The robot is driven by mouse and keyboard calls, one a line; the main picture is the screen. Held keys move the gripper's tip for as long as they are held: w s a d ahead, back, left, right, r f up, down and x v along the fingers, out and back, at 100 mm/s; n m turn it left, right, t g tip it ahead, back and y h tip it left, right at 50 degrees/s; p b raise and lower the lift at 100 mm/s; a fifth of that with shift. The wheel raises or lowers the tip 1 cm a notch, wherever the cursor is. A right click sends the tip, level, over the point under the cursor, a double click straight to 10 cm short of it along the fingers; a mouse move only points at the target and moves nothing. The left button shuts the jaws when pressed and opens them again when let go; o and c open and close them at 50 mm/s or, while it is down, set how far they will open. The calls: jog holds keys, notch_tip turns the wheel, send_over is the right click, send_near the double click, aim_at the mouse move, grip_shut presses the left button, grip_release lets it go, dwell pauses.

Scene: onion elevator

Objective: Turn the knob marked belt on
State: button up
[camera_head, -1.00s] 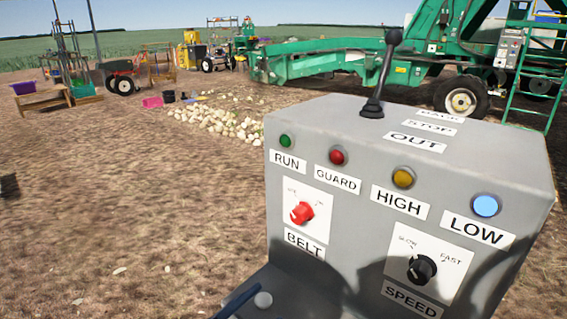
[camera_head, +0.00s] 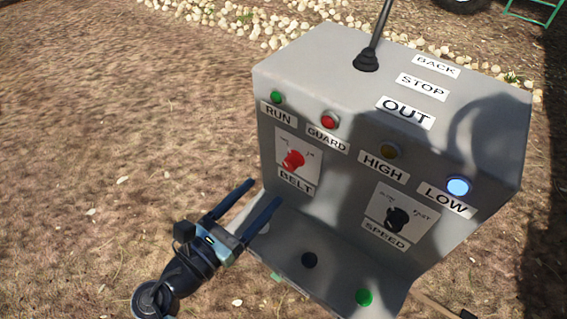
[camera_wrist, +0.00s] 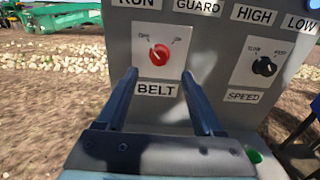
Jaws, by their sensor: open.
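The red BELT knob (camera_head: 292,160) sits on a white plate on the left of the grey control box's front face, above the BELT label (camera_head: 296,181). In the wrist view the knob (camera_wrist: 159,55) is just beyond and between my fingertips, with its white pointer tilted to the upper left. My gripper (camera_head: 262,193) is open and empty, below and left of the knob in the head view, with its two blue fingers parallel and pointing toward the panel. It also shows in the wrist view (camera_wrist: 164,78). The fingers appear apart from the knob.
The black SPEED knob (camera_head: 397,221) is right of BELT. RUN, GUARD, HIGH and LOW lamps line the top, with LOW (camera_head: 458,187) bright blue. A black lever (camera_head: 372,45) rises from the box.

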aim_at(288, 166)
jog(key=x, duration=0.8)
jog(key=shift+w+d, duration=0.1)
jog(key=shift+w, duration=0.05)
grip_shut()
